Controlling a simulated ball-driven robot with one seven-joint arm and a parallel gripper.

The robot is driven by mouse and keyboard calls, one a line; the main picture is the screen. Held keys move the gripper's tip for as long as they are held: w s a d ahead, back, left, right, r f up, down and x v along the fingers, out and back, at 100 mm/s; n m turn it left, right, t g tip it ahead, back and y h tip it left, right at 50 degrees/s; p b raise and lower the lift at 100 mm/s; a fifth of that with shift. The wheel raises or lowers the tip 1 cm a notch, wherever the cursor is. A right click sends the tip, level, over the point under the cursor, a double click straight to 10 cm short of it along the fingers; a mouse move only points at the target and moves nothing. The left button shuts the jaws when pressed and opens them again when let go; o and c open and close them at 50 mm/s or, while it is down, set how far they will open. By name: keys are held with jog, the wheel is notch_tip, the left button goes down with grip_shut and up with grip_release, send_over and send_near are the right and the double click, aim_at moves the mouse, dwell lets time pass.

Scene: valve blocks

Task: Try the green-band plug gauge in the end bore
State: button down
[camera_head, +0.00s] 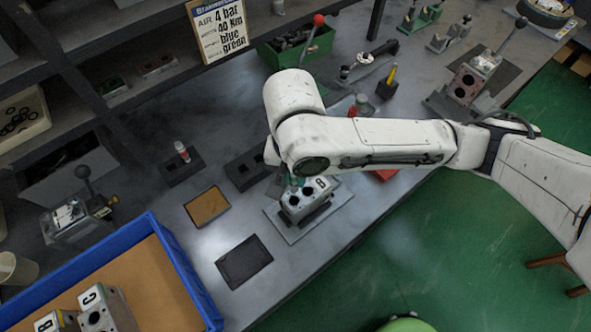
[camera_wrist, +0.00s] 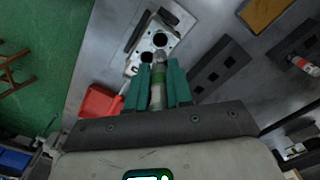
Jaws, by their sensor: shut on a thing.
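My gripper (camera_wrist: 160,82) is shut on the green-band plug gauge (camera_wrist: 157,92), a grey metal pin with a green band, held between teal fingers. The gauge points at the grey valve block (camera_wrist: 174,47), which has several dark bores in its top. The gauge's far end overlaps the block's near end, beside the bores; I cannot tell whether it is in a bore or above it. In the head view the block (camera_head: 318,203), labelled B, stands on a grey plate on the bench. There my arm hides most of the gripper and the gauge.
A red-band gauge (camera_head: 182,152) stands in a dark holder at left. Another dark holder (camera_wrist: 222,68) has open holes. A red tray (camera_wrist: 99,104) lies close beside the block. Brown (camera_head: 207,206) and black (camera_head: 244,262) mats lie nearby. A blue-rimmed tray (camera_head: 185,270) is at lower left.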

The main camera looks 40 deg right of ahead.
aim_at(294, 187)
jog(key=shift+r, duration=0.1)
jog(key=shift+f+b, duration=1.55)
jog(key=shift+f, duration=1.05)
jog(key=shift+f+b, duration=0.85)
jog(key=shift+f, duration=1.05)
jog(key=shift+r, duration=0.15)
dwell(1.3)
notch_tip(294, 187, up, 6)
jog(key=p, duration=0.6)
jog(key=shift+r, duration=0.5)
